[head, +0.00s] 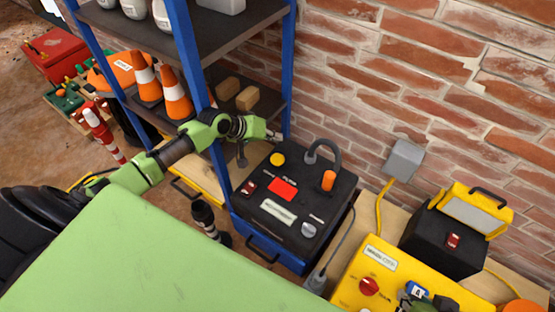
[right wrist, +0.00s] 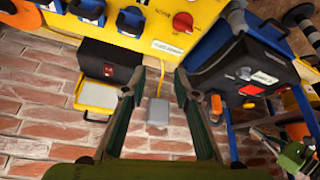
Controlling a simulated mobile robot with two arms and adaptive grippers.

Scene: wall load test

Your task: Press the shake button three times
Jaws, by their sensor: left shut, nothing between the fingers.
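A black control box (head: 298,240) with blue edges stands by the wall. Its top carries a round yellow button (head: 277,159), a red rectangular panel (head: 283,189), a dark red switch (head: 249,187), a grey knob (head: 308,230) and an orange-handled lever (head: 328,181). The lettering is too small to tell which is the shake button. My left gripper (head: 272,134) is shut and empty, beyond the yellow button and apart from it, near the blue shelf post. My right gripper (right wrist: 160,74) is open and empty in the right wrist view, facing the yellow unit and brick wall.
A blue-framed shelf (head: 187,70) with orange cones (head: 176,95) stands left of the box. A yellow unit (head: 372,270) and a black case (head: 440,240) stand to the right. A grey wall box (head: 404,160) has a yellow cable. A green surface (head: 150,250) fills the front.

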